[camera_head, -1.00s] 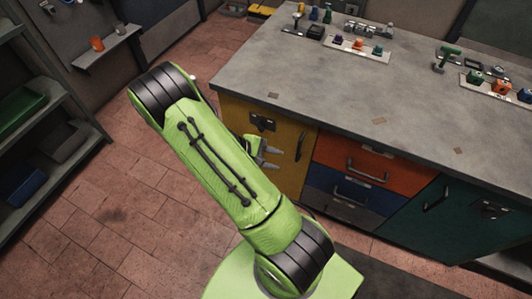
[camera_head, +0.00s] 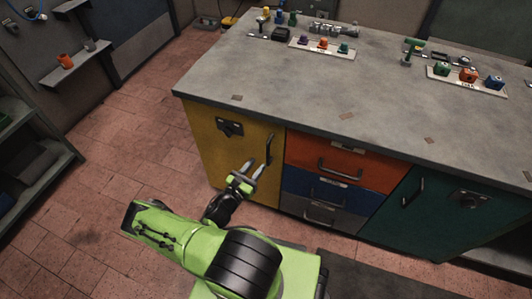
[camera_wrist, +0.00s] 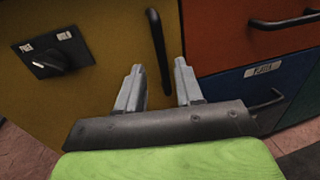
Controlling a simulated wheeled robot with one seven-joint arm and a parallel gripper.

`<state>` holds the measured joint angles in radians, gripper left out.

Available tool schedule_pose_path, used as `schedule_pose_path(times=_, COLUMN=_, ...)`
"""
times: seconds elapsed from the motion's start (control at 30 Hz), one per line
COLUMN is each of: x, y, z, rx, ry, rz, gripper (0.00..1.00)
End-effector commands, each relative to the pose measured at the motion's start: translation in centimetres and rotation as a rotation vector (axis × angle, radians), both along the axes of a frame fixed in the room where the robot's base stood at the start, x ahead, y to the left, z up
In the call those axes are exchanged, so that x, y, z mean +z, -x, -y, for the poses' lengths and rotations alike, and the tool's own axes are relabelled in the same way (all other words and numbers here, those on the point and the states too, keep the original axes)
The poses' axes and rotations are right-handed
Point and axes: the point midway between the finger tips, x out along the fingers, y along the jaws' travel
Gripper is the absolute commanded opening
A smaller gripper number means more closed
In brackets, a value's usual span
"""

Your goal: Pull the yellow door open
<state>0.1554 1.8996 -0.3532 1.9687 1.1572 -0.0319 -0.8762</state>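The yellow door (camera_head: 213,157) is the left front of the workbench and looks shut. Its dark vertical handle (camera_head: 270,149) is near its right edge. In the wrist view the handle (camera_wrist: 159,50) rises just beyond and between my two fingertips, on the yellow door (camera_wrist: 95,85). My gripper (camera_head: 257,171) is open and empty, its fingers pointing at the lower end of the handle. The gripper (camera_wrist: 159,69) also shows open in the wrist view. A black latch plate with a knob (camera_wrist: 53,55) is at the door's upper left, with two small labels.
Right of the door are an orange drawer (camera_head: 335,160), a blue drawer (camera_head: 325,188) and a grey drawer (camera_head: 315,212), then a teal door (camera_head: 415,215). Tools and small blocks stand on the worktop (camera_head: 280,85). Brick floor (camera_head: 120,140) left of the bench is clear.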

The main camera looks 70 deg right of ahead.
Motion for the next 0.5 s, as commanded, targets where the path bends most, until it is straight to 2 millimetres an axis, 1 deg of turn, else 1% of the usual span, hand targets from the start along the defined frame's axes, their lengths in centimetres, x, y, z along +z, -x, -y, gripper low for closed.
schedule_pose_path(times=0.03, x=-0.2, y=0.5, z=1.2, rx=-0.005, ry=0.003, rz=0.001, gripper=0.36)
schedule_pose_path(times=0.1, x=-0.2, y=1.0, z=2.9, rx=-0.005, ry=0.002, rz=0.003, gripper=0.36)
schedule_pose_path(times=0.2, x=-0.2, y=1.7, z=5.1, rx=-0.005, ry=0.002, rz=0.003, gripper=0.36)
schedule_pose_path(times=0.3, x=-0.2, y=2.1, z=6.8, rx=-0.003, ry=0.001, rz=0.003, gripper=0.36)
schedule_pose_path(times=0.4, x=-0.1, y=2.3, z=7.8, rx=-0.002, ry=0.0, rz=0.002, gripper=0.36)
schedule_pose_path(times=0.5, x=-0.1, y=2.4, z=8.1, rx=-0.001, ry=-0.001, rz=0.001, gripper=0.36)
